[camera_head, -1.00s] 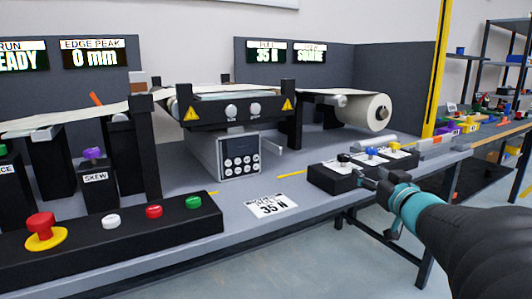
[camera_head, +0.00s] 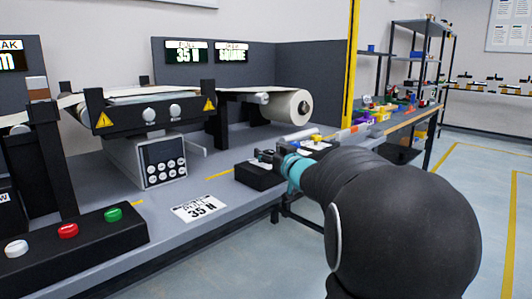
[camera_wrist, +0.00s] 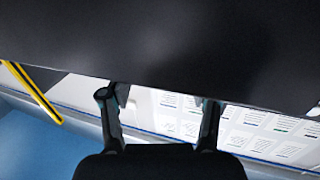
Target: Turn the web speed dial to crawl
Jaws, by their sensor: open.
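A black control box (camera_head: 259,177) sits at the front edge of the grey table, right of the printed card. In the head view my gripper (camera_head: 266,156) is at the top of this box, and my arm covers much of the box's right side. Any dial under or behind my gripper is hidden, and I cannot read a web speed label or dial setting. In the wrist view the two fingers of my gripper (camera_wrist: 159,104) are spread apart with nothing seen between them. A large dark surface fills the top of that view, and I cannot tell what it is.
A yellow post (camera_head: 350,65) rises beyond the table; open floor lies right.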

